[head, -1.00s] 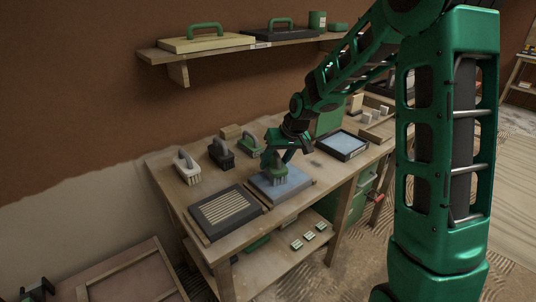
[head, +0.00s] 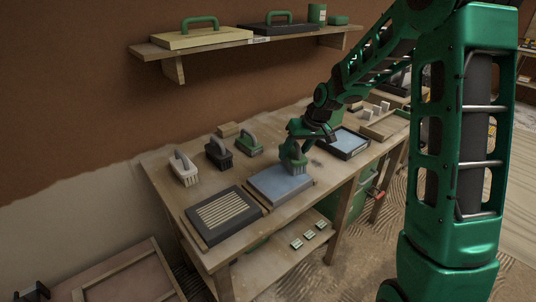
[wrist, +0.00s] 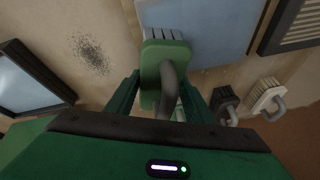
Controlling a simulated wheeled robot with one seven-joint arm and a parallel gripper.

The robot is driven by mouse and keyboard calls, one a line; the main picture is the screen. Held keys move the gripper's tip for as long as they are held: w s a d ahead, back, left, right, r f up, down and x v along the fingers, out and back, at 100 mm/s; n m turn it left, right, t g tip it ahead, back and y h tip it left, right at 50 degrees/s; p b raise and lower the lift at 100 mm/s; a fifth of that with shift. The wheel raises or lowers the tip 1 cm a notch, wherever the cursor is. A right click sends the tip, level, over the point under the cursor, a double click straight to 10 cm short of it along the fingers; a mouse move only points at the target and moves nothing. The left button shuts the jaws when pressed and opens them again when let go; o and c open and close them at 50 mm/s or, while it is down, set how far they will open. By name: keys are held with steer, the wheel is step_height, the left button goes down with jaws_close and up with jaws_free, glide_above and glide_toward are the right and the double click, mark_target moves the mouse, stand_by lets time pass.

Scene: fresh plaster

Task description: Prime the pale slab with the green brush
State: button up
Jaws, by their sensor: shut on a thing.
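My gripper (head: 298,146) is shut on a green brush (head: 294,164) with a grey handle, bristles down. The brush is over the far right part of the slab (head: 272,190), which has a flat blue-grey top and a pale edge. In the wrist view the brush (wrist: 172,55) sits between my fingers, with its pale bristles over the edge region of the slab (wrist: 215,30). I cannot tell whether the bristles touch the slab.
Another green brush (head: 250,144), a black brush (head: 219,154) and a white brush (head: 184,169) stand behind the slab. A striped dark panel (head: 222,214) lies left of it. A dark-rimmed tray with blue contents (head: 346,144) stands to the right. A shelf (head: 230,44) hangs above.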

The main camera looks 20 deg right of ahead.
steer(key=shift+w+d+r, duration=0.15)
steer(key=shift+w+d, duration=0.05)
steer(key=shift+d, duration=0.05)
step_height(320, 180, up, 3)
steer(key=shift+s+a+f, duration=0.1)
steer(key=shift+s+f, duration=0.05)
steer(key=shift+f, duration=0.05)
steer(key=shift+r, duration=2.65)
